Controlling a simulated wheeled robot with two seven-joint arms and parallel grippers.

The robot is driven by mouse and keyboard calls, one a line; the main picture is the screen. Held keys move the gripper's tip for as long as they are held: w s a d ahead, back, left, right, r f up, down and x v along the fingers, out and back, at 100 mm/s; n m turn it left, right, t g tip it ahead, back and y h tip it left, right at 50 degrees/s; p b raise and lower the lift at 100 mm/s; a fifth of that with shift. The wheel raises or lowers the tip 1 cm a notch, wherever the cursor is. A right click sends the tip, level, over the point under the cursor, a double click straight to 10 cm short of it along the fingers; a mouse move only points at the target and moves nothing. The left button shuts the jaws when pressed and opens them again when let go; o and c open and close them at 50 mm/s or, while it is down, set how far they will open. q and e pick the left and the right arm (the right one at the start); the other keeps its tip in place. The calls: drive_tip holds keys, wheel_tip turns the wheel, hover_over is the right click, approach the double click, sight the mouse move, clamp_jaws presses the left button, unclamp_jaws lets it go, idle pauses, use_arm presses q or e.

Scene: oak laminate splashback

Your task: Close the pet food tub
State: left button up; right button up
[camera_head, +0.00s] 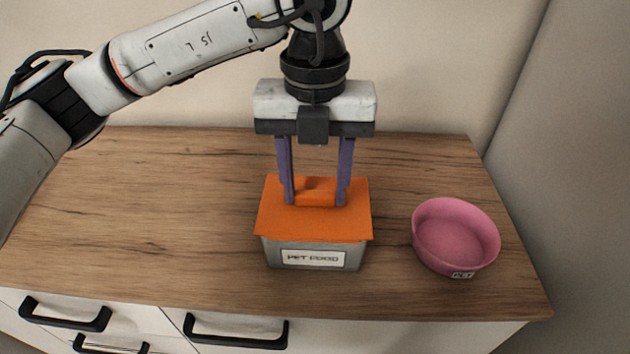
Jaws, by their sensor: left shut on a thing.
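The pet food tub (312,258) is a grey box with a white "PET FOOD" label on its front, standing on the wooden counter. An orange lid (312,225) lies over the tub's top and covers its opening; I cannot tell whether it is fully seated. My left gripper (316,199) points straight down above the tub, with its purple fingers on either side of the lid's raised orange handle (316,191). It is shut on that handle. My right gripper is not in view.
A pink pet bowl (455,237) stands right of the tub, apart from it, near the counter's right side. The wooden counter (150,220) is clear to the left. Drawers with black handles (235,330) are below the front edge. A wall is behind.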

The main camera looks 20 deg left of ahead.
use_arm(q)
drive_tip(key=shift+f+b, duration=0.45)
drive_tip(key=shift+b, duration=0.15)
idle(0.7)
drive_tip(key=o, duration=1.6)
drive_tip(key=shift+r, duration=0.15)
drive_tip(key=shift+r+p, duration=2.25)
drive_tip(key=shift+r, duration=1.15)
clamp_jaws()
